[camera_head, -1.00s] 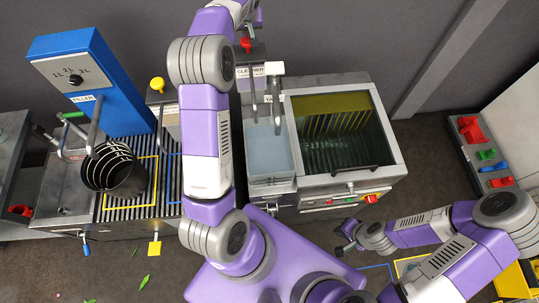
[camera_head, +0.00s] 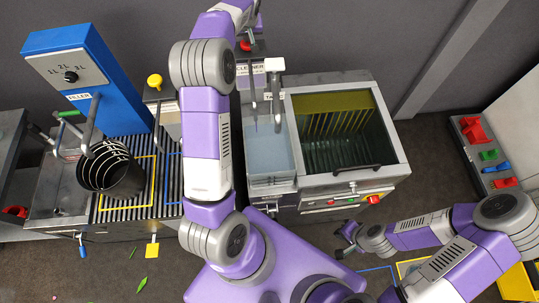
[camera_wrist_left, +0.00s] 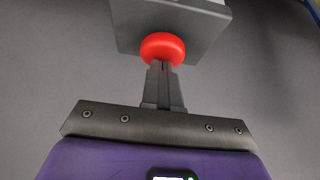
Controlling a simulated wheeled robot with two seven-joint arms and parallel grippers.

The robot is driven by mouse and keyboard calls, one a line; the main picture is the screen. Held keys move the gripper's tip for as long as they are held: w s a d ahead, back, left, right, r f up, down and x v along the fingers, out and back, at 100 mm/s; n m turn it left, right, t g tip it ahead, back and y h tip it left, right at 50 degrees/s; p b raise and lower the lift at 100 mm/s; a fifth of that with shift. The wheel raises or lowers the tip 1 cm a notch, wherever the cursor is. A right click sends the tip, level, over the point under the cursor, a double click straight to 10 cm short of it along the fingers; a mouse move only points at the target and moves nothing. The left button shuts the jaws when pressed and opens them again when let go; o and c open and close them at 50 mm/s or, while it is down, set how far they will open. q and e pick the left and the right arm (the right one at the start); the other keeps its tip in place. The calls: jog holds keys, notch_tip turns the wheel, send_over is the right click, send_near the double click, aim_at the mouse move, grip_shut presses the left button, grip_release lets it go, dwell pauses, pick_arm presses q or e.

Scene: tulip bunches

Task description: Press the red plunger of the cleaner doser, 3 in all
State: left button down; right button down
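The cleaner doser (camera_head: 262,72) stands at the top middle in the head view, behind the sink. Its red plunger (camera_head: 246,45) shows just beside my left forearm. In the left wrist view the red plunger (camera_wrist_left: 163,46) is a round knob against the grey doser body (camera_wrist_left: 172,18). My left gripper (camera_wrist_left: 163,68) is shut, with its fingertips at the knob; they appear to touch it. Its fingers are hard to make out in the head view. A thin bluish streak shows below the doser's spout. My right gripper (camera_head: 346,240) is open and empty at the lower right, away from the doser.
A sink basin (camera_head: 270,182) and a dark ribbed tank (camera_head: 395,168) lie below the doser. Next to the doser is a tap (camera_head: 275,66). At left are a blue filler (camera_head: 66,42), a black bucket (camera_head: 110,172) and a yellow-knobbed dispenser (camera_head: 155,82).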

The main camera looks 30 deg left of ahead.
notch_tip(320, 180, up, 6)
jog(key=p, duration=0.5)
jog(key=shift+f+p, duration=0.2)
jog(key=shift+p, duration=0.2)
dwell(0.6)
